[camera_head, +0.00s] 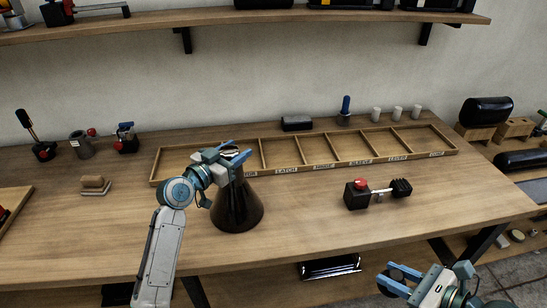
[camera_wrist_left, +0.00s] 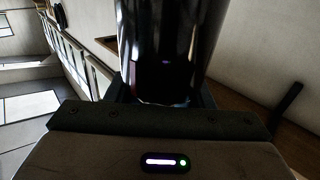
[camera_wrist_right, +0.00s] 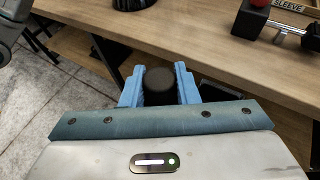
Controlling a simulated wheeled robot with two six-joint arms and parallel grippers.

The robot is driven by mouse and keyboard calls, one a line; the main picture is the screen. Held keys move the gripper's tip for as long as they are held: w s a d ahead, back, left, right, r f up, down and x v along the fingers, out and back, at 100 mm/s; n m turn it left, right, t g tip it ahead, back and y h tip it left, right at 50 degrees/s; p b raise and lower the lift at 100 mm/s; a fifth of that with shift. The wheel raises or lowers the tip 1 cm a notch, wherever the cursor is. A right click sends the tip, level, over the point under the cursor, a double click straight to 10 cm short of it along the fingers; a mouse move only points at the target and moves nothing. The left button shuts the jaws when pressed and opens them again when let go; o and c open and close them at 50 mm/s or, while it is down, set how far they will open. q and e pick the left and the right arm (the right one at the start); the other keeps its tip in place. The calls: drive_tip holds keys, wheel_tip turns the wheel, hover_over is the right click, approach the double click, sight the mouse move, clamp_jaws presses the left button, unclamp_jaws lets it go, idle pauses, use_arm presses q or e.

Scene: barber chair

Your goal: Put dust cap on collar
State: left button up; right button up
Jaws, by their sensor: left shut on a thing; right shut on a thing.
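A black conical piece (camera_head: 237,208), flaring toward its base, stands upright on the bench. My left gripper (camera_head: 232,153) is shut on its upper part; in the left wrist view this shows as a glossy black cylinder (camera_wrist_left: 165,45) between the fingers. I take it as the part with the collar, but its top is mostly hidden by the gripper. My right gripper (camera_head: 398,279) is beyond the bench's front edge, low at the right. It is shut on a round, dull black cap (camera_wrist_right: 159,86), seen between its blue fingers in the right wrist view.
A long wooden compartment tray (camera_head: 283,168) lies behind the conical piece. A black block with a red knob and a rod (camera_head: 358,193) sits to the right. White cups (camera_head: 397,113) and a blue-handled tool (camera_head: 345,108) stand behind. The bench's front middle (camera_head: 310,235) is clear.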

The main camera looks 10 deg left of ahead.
use_arm(q)
drive_tip(key=o, duration=1)
drive_tip(key=shift+s+a+f, duration=0.1)
drive_tip(key=shift+s+a, duration=0.15)
drive_tip(key=shift+s, duration=0.15)
use_arm(e)
drive_tip(key=shift+f, duration=0.25)
wheel_tip(320, 180, down, 2)
drive_tip(key=b, duration=0.2)
drive_tip(key=shift+f+b, duration=0.2)
drive_tip(key=shift+b, duration=0.2)
use_arm(q)
drive_tip(key=shift+v, duration=5.6)
use_arm(e)
drive_tip(key=shift+f, duration=0.2)
